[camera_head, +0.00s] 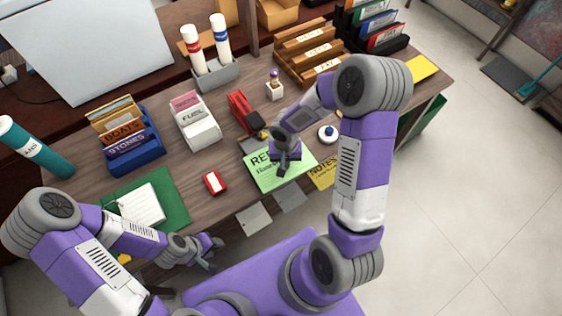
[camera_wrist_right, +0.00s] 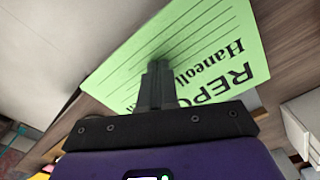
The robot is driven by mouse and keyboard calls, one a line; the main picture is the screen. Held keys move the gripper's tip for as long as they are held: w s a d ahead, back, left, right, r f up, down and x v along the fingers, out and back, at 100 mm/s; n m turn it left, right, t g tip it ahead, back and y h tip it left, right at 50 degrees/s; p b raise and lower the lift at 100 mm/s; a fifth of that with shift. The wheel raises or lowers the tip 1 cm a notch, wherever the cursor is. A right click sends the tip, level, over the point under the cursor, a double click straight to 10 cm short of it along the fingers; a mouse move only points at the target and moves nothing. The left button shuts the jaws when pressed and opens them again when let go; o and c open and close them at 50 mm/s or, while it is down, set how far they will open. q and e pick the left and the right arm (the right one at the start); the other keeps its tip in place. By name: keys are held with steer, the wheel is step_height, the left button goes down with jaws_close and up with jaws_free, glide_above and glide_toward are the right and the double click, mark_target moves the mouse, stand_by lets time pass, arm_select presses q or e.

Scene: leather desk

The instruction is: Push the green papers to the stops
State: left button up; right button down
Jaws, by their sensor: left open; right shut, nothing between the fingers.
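The green paper (camera_head: 267,180), printed "REPO…", lies on the desk near its front edge, tilted to it; it also fills the middle of the right wrist view (camera_wrist_right: 205,45). My right gripper (camera_head: 282,170) is shut and empty, with its fingertips over the paper; in the right wrist view the fingers (camera_wrist_right: 157,85) are together in front of the sheet. I cannot tell whether they touch it. Two grey plates (camera_head: 254,219) (camera_head: 290,198) sit at the desk's front edge; I cannot tell if they are the stops. My left gripper (camera_head: 212,254) is open and empty before the desk edge.
A red stapler (camera_head: 241,112) stands behind the paper. A yellow "NOTES" sheet (camera_head: 324,178) and a round white-and-blue item (camera_head: 327,134) lie to its right. A small red box (camera_head: 215,182) is at its left. A green folder (camera_head: 176,203) lies farther left.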

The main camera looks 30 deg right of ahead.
mark_target(291, 177)
steer(key=shift+r, duration=0.2)
steer(key=shift+r+p, duration=0.35)
steer(key=shift+r, duration=0.05)
steer(key=s+b, duration=0.3)
steer(key=s, duration=0.5)
steer(key=shift+d+b, duration=0.3)
steer(key=shift+d, duration=0.05)
stand_by(0.7)
steer(key=shift+f+b, duration=1.3)
steer(key=shift+b, duration=0.15)
stand_by(0.4)
steer(key=shift+w+a, duration=0.15)
steer(key=shift+w, duration=1.55)
steer(key=shift+w, duration=0.35)
steer(key=shift+w+a+p, duration=0.2)
steer(key=shift+w+p, duration=0.25)
steer(key=shift+w, duration=1.4)
steer(key=shift+w, duration=0.25)
